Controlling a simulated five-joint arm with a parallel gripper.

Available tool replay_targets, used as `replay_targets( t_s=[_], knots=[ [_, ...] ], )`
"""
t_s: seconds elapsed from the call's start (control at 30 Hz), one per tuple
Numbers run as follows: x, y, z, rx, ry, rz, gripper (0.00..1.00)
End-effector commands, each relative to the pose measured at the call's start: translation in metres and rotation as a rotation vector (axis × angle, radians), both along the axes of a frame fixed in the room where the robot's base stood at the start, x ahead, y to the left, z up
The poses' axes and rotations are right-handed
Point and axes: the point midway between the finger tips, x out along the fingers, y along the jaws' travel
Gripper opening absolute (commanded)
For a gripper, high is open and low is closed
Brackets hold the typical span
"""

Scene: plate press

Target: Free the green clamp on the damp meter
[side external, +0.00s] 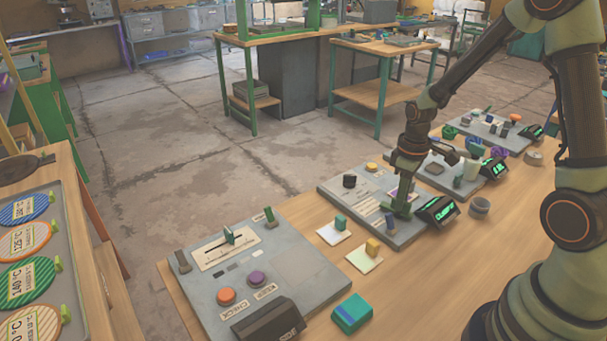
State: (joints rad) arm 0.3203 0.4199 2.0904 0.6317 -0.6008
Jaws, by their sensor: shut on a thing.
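My gripper (401,207) points down at the right part of a grey panel (345,190) in the middle of the bench. I take this panel for the damp meter, though no name on it is readable. My gripper is shut on a small green part, which looks like the green clamp; the fingers hide most of it. A dark display (438,211) with glowing green text stands at the panel's right edge, close beside my gripper.
The same panel carries a black knob (349,181) and a yellow button (371,167). A larger panel (290,255) with orange and purple buttons lies nearer. Green and yellow blocks rest on pale cards (364,258) between them. More panels (490,130) stand behind. A grey ring (480,207) lies right.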

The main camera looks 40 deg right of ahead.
Motion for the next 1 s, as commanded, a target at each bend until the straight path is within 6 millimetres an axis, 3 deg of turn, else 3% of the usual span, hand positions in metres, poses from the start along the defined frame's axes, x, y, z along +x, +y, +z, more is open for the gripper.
replay_targets(
  t_s=[0.3,0.8,0.83,0.9,1.0],
  knots=[
    [0.0005,-0.0001,0.0017,-0.001,-0.001,0.104,0.00],
    [0.0007,0.0001,0.0016,-0.001,-0.001,0.121,0.00],
    [0.0007,0.0001,0.0016,-0.001,-0.001,0.121,0.25],
    [0.0007,0.0002,0.0014,-0.001,-0.001,0.121,0.47],
    [0.0005,0.0001,0.0010,-0.001,-0.001,0.120,0.47]
  ],
)
